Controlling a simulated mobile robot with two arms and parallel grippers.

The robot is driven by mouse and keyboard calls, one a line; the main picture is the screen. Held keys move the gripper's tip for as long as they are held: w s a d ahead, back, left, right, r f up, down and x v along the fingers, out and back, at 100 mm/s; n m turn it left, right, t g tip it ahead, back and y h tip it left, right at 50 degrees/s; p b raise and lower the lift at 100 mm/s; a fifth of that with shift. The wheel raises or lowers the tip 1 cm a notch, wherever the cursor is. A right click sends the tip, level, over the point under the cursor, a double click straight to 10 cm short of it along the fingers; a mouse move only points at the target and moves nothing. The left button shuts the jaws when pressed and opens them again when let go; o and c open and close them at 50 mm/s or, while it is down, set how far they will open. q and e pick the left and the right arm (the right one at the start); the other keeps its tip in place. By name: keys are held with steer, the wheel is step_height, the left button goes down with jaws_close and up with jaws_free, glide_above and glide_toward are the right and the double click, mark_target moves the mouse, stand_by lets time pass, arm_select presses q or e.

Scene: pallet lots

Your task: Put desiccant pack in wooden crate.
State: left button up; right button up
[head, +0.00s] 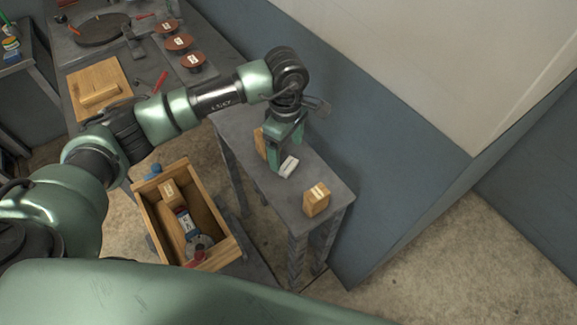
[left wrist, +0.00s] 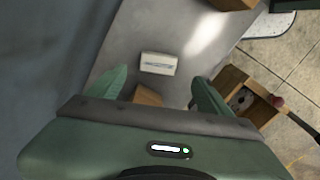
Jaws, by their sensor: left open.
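The desiccant pack appears to be the small white packet (head: 288,167) lying on the narrow grey table. In the left wrist view the white packet (left wrist: 158,64) lies beyond and between my fingertips, with dark marks on its top. My left gripper (head: 286,160) is open above the table, close to the packet; its fingers also show in the left wrist view (left wrist: 160,90). I cannot tell if they touch it. The wooden crate (head: 228,246) stands lower, left of the table, with several items inside. My right gripper is not in view.
The narrow grey table (head: 335,188) also holds a wooden block with a label (head: 316,198) near its front end and another wooden block (head: 260,145) behind my gripper. A blue wall is right of the table. A workbench with discs (head: 178,42) is at upper left.

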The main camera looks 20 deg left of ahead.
mark_target(288, 164)
arm_select(q)
steer(key=f, duration=0.1)
steer(key=f+p, duration=0.1)
steer(key=f, duration=0.2)
steer(key=shift+w+d+f+p, duration=0.1)
steer(key=shift+d+f+p, duration=0.15)
steer(key=shift+f+p, duration=0.15)
steer(key=shift+f, duration=0.4)
steer(key=c, duration=1.6)
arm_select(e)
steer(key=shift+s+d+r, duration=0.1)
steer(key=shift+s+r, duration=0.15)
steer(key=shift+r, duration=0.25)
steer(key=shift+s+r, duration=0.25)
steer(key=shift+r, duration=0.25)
